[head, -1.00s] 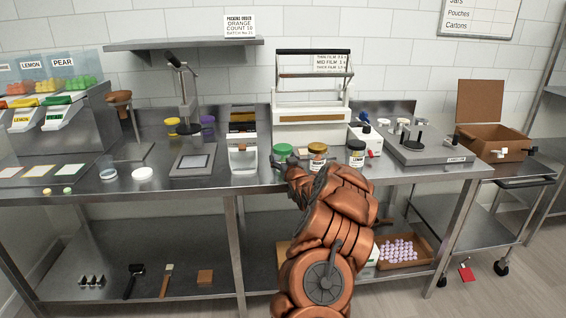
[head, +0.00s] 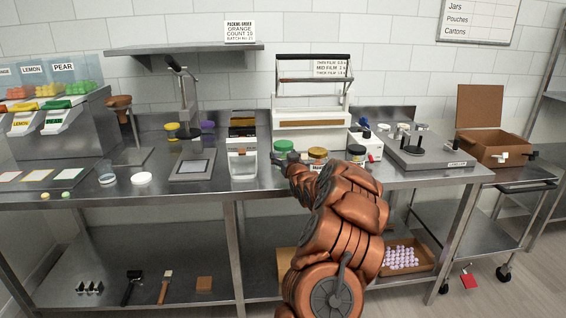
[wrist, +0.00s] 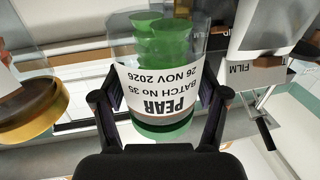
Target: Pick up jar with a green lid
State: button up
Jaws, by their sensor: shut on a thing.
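The jar with a green lid shows in the head view as a lid (head: 283,146) above my gripper (head: 282,161); its body is mostly hidden by the gripper and arm. In the wrist view, which is upside down, the clear jar (wrist: 165,50) has green gummies inside and a white label reading PEAR, Batch No 35. Its green lid (wrist: 163,132) is at the bottom of that picture. My gripper (wrist: 163,104) is shut on the jar, one finger on each side. The jar looks slightly raised; its base is not clearly visible.
A jar with an amber lid (head: 317,153) stands just right of my gripper, and a dark-lidded jar (head: 356,151) further right. A white sealing machine (head: 312,122) is behind. A clear-fronted dispenser (head: 242,160) stands close on the left. Bare steel shows around the bench's front edge.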

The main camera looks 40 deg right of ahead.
jog(key=w+a+r+b+v, duration=0.1)
jog(key=a+b+v, duration=0.1)
jog(key=v, duration=1.3)
jog(key=shift+r+b, duration=0.25)
jog(key=shift+b, duration=0.45)
jog(key=o, duration=0.6)
jog(key=c, duration=1.1)
jog(key=w+a+r+n+y+p, duration=0.1)
jog(key=w+a, duration=0.5)
jog(key=a, duration=0.8)
jog(key=w+a+r+n+t+y+p, duration=0.1)
jog(key=w+a+r+y+p, duration=0.3)
jog(key=a, duration=1)
jog(key=w+a+r+n+y+p, duration=0.2)
jog(key=w+a, duration=0.8)
jog(key=a, duration=0.5)
jog(key=shift+w+r+n+t+y+p, duration=0.1)
jog(key=shift+r+n+t+y+p, duration=0.3)
jog(key=shift+n+p, duration=0.3)
